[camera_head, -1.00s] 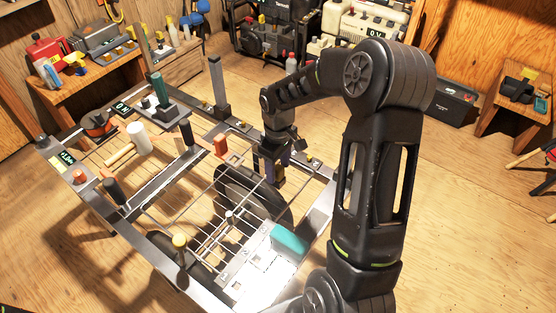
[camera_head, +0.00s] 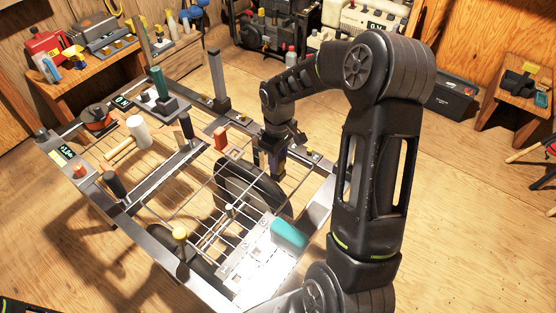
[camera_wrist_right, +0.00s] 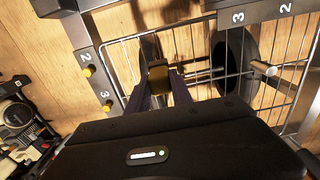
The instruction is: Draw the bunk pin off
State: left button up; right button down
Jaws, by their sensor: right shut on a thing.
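My right gripper (camera_head: 271,164) is shut over the far right rail of the metal trailer frame (camera_head: 318,205). In the right wrist view its two dark fingers (camera_wrist_right: 160,90) are on either side of a small dark block with a brass-yellow tint (camera_wrist_right: 158,76), which I take to be the bunk pin. In the head view the arm and fingers hide most of it. I cannot tell whether it is clear of the rail. My left gripper is not in view.
A black wheel (camera_head: 240,180) and wire grid lie close beside the gripper. A teal block (camera_head: 289,235) is on the near plate.

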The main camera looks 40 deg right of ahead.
jog(key=shift+r, duration=0.1)
jog(key=shift+r+p, duration=2.15)
jog(key=shift+r, duration=0.55)
